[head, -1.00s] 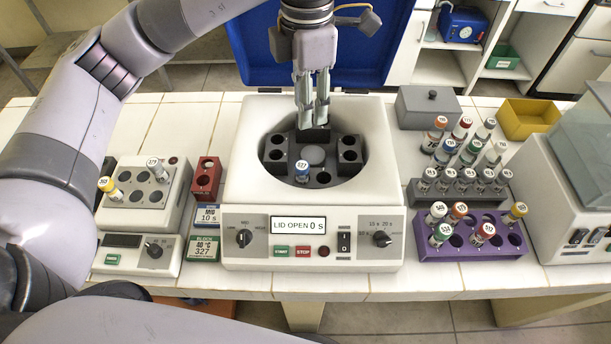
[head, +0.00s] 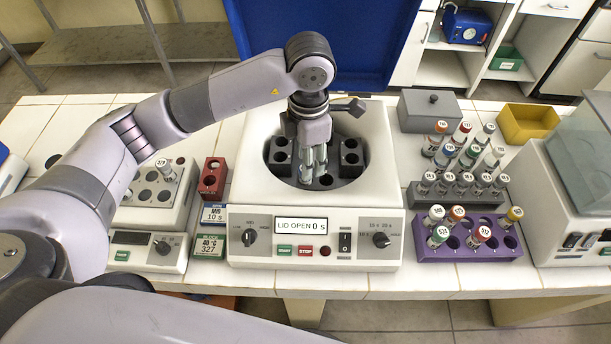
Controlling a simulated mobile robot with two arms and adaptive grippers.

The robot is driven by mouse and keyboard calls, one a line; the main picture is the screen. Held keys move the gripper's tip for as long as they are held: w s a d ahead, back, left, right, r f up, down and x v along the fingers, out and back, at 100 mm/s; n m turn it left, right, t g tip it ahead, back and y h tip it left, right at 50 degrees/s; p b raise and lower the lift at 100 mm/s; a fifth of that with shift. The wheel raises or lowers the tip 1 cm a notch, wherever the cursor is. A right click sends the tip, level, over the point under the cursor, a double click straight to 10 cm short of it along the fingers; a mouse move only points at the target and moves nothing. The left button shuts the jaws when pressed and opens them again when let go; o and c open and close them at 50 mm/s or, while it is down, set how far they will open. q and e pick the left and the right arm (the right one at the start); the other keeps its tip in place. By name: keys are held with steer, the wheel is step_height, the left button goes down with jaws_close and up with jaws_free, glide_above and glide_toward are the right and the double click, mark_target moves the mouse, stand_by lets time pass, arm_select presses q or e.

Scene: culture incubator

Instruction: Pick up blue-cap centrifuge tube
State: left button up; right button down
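The blue-cap centrifuge tube, which sat in a front hole of the centrifuge rotor a second ago, is not clearly visible now. My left gripper (head: 312,172) points straight down into the open centrifuge (head: 245,180), at the front part of the dark rotor (head: 350,158). Its fingers cover the spot where the blue cap was. I cannot tell whether they are around the tube or touching it, or how far apart they are. My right gripper is not in view.
The blue centrifuge lid (head: 385,60) stands open behind. A red rack (head: 212,178) and a tube block (head: 150,205) are left. A purple rack (head: 468,243), a grey rack (head: 455,198) and a yellow bin (head: 530,120) are right.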

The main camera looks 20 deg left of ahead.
arm_select(q)
steer(key=f, duration=0.1)
steer(key=f+p, duration=0.1)
steer(key=f, duration=0.1)
steer(key=shift+s+a+f+p, duration=0.25)
steer(key=shift+a+f+p, duration=0.05)
steer(key=shift+f, duration=0.4)
steer(key=shift+w, duration=0.1)
jaws_close()
